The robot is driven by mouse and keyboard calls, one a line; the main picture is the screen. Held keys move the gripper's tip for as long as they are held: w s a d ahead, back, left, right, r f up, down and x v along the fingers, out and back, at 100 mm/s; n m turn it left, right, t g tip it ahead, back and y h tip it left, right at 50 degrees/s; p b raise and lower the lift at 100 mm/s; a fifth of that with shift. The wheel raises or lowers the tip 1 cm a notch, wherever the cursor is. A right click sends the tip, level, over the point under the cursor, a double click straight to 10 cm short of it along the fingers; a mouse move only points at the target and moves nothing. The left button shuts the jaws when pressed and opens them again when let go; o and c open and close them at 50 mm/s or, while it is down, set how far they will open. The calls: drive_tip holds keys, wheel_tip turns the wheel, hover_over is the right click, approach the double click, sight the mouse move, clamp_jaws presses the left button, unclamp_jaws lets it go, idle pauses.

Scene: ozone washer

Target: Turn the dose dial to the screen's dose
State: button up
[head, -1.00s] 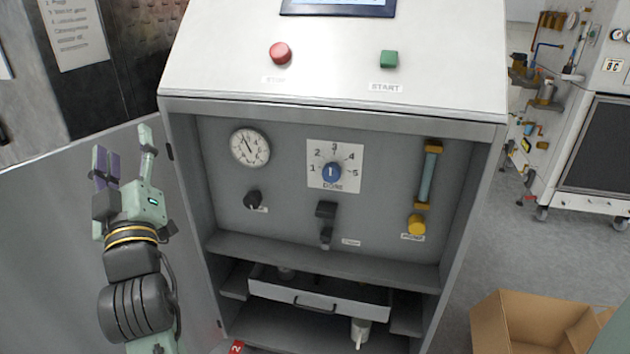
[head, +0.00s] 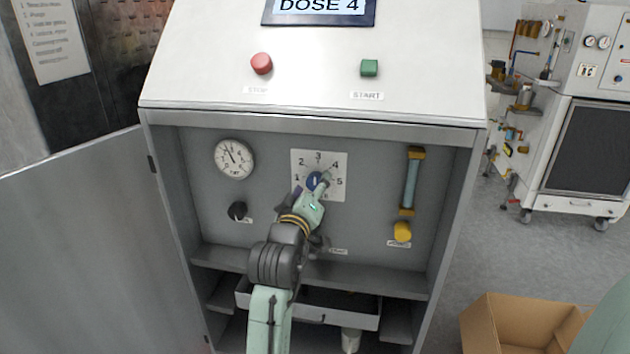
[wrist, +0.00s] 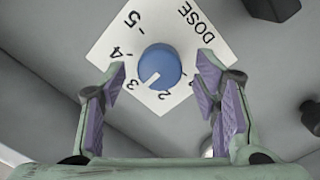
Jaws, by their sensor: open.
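The dose dial is a blue round knob (head: 313,180) on a white plate (head: 340,158) numbered 1 to 5, partly covered by my gripper in the head view. In the wrist view the knob (wrist: 160,66) shows whole, its white pointer line between 2 and 3. My gripper (wrist: 162,78) is open, its purple-padded fingers to either side of the knob with gaps; I cannot tell whether the tips reach knob depth. In the head view my gripper (head: 318,184) is in front of the dial. The screen (head: 318,8) reads DOSE 4.
On the panel are a gauge (head: 233,158), a black knob (head: 237,210), and a flow tube (head: 411,180) with a yellow knob (head: 403,232). A drawer (head: 340,312) stands below. The cabinet door (head: 80,240) is open at left. A cardboard box (head: 515,325) is at right.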

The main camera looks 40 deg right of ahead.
drive_tip(key=shift+x, duration=1.3)
drive_tip(key=shift+c, duration=0.3)
drive_tip(key=c, duration=1.1)
